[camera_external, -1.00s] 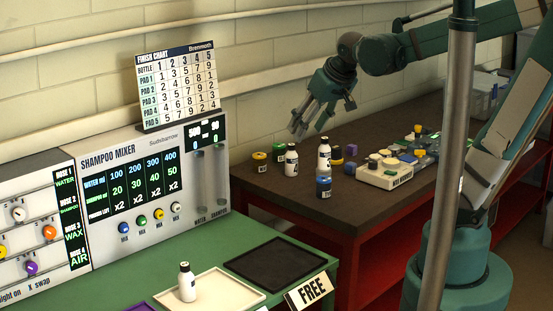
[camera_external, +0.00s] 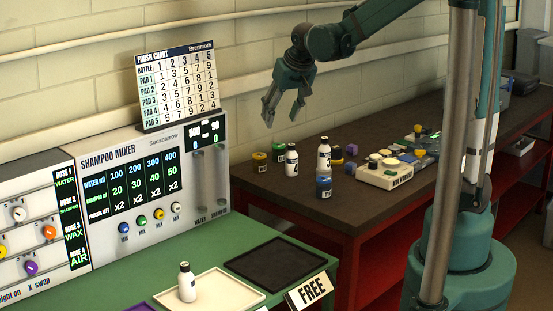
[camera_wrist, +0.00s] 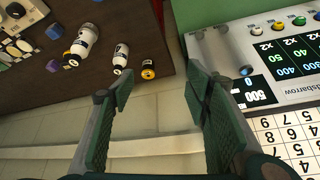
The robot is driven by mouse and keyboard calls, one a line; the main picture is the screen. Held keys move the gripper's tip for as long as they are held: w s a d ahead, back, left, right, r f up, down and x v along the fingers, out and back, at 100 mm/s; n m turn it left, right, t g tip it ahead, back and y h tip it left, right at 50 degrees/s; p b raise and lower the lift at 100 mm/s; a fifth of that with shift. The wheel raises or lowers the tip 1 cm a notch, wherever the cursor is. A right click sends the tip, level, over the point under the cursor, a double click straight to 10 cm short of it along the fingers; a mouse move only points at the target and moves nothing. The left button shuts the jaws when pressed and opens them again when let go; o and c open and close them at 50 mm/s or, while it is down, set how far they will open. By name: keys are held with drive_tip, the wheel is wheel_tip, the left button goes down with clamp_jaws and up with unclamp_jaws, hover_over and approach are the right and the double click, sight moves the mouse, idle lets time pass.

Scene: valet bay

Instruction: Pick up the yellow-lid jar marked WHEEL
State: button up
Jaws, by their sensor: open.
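A jar with a yellow end also shows in the wrist view (camera_wrist: 149,70), just beyond my fingers. Its label is too small to read. My gripper (camera_external: 283,110) is open and empty, in the air above and near the left end of the table. In the wrist view its two fingers (camera_wrist: 160,90) are spread apart with floor and wall between them.
The shampoo mixer (camera_external: 150,190) and finish chart (camera_external: 180,85) are at left.

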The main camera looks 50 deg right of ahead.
drive_tip(key=w+d+f+m+g+p, duration=0.1)
drive_tip(key=w+d+f+p, duration=0.15)
drive_tip(key=w, duration=0.35)
drive_tip(key=w+d+f+m+p, duration=0.1)
drive_tip(key=w+d+f, duration=0.1)
drive_tip(key=w+f, duration=0.25)
drive_tip(key=m+h+p, duration=0.1)
drive_tip(key=m+p, duration=0.1)
drive_tip(key=p, duration=0.1)
hover_over(260, 156)
drive_tip(key=s+a, duration=0.1)
drive_tip(key=s, duration=0.1)
drive_tip(key=shift+g, duration=0.4)
drive_tip(key=f, duration=1)
drive_tip(key=shift+w+a+f, duration=0.1)
drive_tip(key=shift+w+a, duration=0.05)
drive_tip(key=shift+w, duration=0.05)
drive_tip(key=shift+w+f, duration=0.2)
drive_tip(key=shift+f, duration=0.3)
drive_tip(key=shift+d+f, duration=0.15)
drive_tip(key=shift+d, duration=0.05)
drive_tip(key=shift+x, duration=1.15)
drive_tip(key=shift+w+f, duration=0.1)
drive_tip(key=shift+p+x, duration=0.6)
drive_tip(key=shift+x, duration=1.85)
drive_tip(key=c, duration=0.9)
